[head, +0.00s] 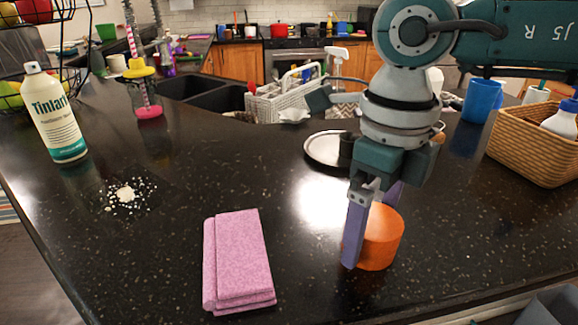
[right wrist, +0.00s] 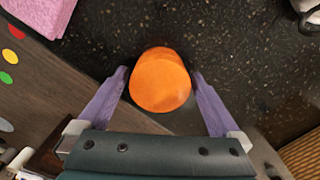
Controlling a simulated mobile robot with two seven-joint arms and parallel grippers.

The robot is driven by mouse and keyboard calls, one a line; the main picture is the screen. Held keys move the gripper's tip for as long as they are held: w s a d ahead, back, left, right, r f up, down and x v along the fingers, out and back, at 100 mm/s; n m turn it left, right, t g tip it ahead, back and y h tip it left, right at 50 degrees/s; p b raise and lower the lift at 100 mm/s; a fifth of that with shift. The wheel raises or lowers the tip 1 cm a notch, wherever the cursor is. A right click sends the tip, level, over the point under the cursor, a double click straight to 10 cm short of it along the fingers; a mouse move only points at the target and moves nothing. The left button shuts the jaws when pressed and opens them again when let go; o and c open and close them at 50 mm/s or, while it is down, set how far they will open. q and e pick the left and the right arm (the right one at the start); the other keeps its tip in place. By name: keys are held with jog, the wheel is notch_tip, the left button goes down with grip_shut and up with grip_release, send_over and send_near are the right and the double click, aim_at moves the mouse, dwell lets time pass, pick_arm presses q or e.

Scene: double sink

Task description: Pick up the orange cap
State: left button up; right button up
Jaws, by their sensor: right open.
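The orange cap (head: 382,243) stands on the dark countertop near its front edge, right of centre in the head view. In the right wrist view the cap (right wrist: 160,80) shows between the two purple fingers. My right gripper (head: 368,240) is open, with one finger on each side of the cap. In the right wrist view there seems to be a small gap between the cap and each finger; whether either touches is hard to tell. The far finger is partly hidden behind the cap in the head view. My left gripper is not in view.
A folded pink cloth (head: 238,262) lies left of the cap. A spray can (head: 55,115) and spilled white grains (head: 124,194) are farther left. A round metal plate (head: 325,150) lies behind my right gripper. A wicker basket (head: 530,145) stands at right. The sink (head: 205,92) is behind.

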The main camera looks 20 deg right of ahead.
jog(key=shift+f, duration=0.1)
jog(key=shift+c, duration=0.2)
jog(key=c, duration=1.1)
